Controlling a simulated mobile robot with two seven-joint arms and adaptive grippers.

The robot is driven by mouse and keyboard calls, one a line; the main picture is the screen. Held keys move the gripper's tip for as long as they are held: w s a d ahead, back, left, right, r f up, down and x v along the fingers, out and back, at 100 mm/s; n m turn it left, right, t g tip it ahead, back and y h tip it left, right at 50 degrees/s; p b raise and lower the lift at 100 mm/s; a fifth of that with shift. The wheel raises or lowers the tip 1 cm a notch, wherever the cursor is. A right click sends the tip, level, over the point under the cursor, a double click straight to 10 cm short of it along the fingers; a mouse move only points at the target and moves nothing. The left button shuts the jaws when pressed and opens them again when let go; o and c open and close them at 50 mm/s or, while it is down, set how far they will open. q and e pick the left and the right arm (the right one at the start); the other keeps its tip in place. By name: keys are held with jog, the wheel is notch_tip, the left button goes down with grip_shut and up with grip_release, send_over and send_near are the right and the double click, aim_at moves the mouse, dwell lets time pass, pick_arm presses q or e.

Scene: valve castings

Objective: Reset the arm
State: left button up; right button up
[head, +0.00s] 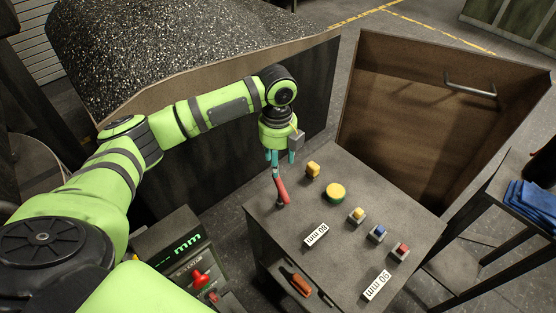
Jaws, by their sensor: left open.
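My left arm reaches in from the left, and my left gripper (282,158) points down above the back left corner of a grey control box (275,232). Its teal fingertips are apart, with nothing seen between them. A red-handled lever (281,190) stands on the box just below the fingertips; I cannot tell whether they touch it. My right gripper is not in view.
A display unit (172,243) with a red knob stands front left. Behind are a bin of dark granules (190,40) and an open brown bin (415,120). Blue cloths (532,204) lie right.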

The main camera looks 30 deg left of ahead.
pick_arm(q)
jog(key=shift+f, duration=0.1)
dwell(0.4)
jog(key=s+d+f+n+t+h, duration=0.1)
jog(key=s+d+f+n, duration=0.4)
jog(key=s+d+n, duration=0.25)
jog(key=s+d+f+n+t+h, duration=0.2)
jog(key=s+d+f+n, duration=0.35)
jog(key=s+n, duration=0.25)
jog(key=s+a+n+y, duration=0.3)
jog(key=s+a+n, duration=0.4)
jog(key=s+n, duration=0.15)
notch_tip(320, 180, down, 27)
jog(key=s+g+b, duration=0.1)
jog(key=s+b, duration=0.2)
jog(key=s+a+f+g+b, duration=0.1)
jog(key=s+a+f, duration=0.2)
jog(key=s+f, duration=1.1)
